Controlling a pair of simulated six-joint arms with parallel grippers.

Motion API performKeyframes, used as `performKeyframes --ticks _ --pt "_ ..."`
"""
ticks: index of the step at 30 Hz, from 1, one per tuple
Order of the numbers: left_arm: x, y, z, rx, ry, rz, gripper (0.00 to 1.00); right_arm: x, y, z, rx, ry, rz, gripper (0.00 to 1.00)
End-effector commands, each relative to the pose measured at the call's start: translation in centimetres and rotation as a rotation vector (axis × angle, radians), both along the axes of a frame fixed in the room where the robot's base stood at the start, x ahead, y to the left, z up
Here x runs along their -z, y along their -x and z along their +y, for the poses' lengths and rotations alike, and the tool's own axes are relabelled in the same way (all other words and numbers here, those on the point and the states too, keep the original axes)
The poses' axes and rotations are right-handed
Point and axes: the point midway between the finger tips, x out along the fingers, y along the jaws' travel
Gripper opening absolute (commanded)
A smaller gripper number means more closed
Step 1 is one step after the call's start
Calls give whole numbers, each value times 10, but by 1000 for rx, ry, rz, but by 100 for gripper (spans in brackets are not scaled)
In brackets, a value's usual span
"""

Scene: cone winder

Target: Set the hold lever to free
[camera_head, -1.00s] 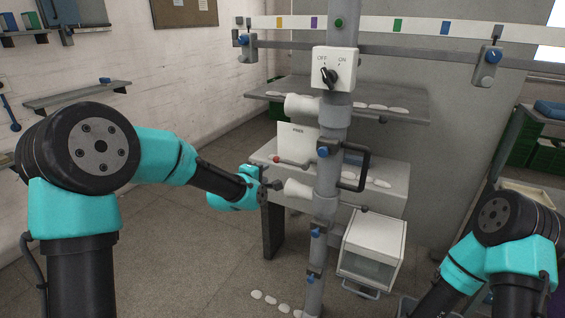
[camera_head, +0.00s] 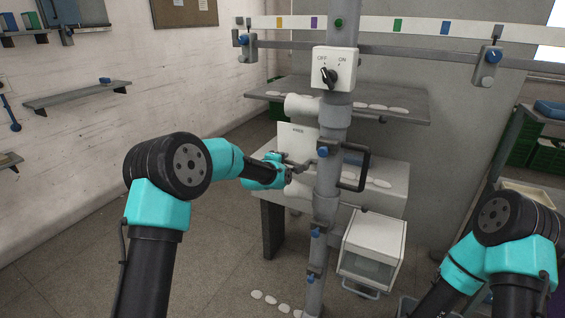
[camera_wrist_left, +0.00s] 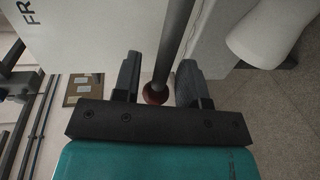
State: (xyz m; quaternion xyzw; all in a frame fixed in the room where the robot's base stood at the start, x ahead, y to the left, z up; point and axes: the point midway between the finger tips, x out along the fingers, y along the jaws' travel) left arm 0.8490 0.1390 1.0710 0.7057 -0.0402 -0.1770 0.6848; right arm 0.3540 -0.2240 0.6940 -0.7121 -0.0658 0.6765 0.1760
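The hold lever is a grey rod (camera_wrist_left: 175,45) with a dark red ball knob (camera_wrist_left: 155,94) at its end. In the left wrist view the knob sits between the two fingers of my left gripper (camera_wrist_left: 158,82), near the palm. There is a visible gap on both sides, so the fingers are open around it. In the head view my left gripper (camera_head: 287,163) is at the lever beside the grey post (camera_head: 326,190), and its arm and fingers hide the knob. A white panel (camera_head: 298,139) stands behind the lever. Its lettering starts with "FR" in the wrist view. My right gripper is outside the view.
An OFF/ON switch box (camera_head: 334,68) is on the post above. A black handle (camera_head: 357,170) sticks out to the post's right. A white cone (camera_wrist_left: 262,32) is close to the right of the gripper in the wrist view. A white box (camera_head: 371,249) hangs lower right.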

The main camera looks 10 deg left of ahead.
Motion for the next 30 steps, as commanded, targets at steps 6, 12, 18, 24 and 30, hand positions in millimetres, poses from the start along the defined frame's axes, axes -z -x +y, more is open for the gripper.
performKeyframes --ticks 6,12,18,24,30 --pt "1 -4 -1 0 0 1 39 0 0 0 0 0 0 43" --pt "1 -4 -1 0 0 1 34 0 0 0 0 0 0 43" --pt "1 -4 -1 0 0 1 15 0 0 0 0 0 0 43" --pt "1 -4 -1 0 0 1 0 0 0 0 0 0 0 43" --pt "1 -3 -1 -1 -1 1 0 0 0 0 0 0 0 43"
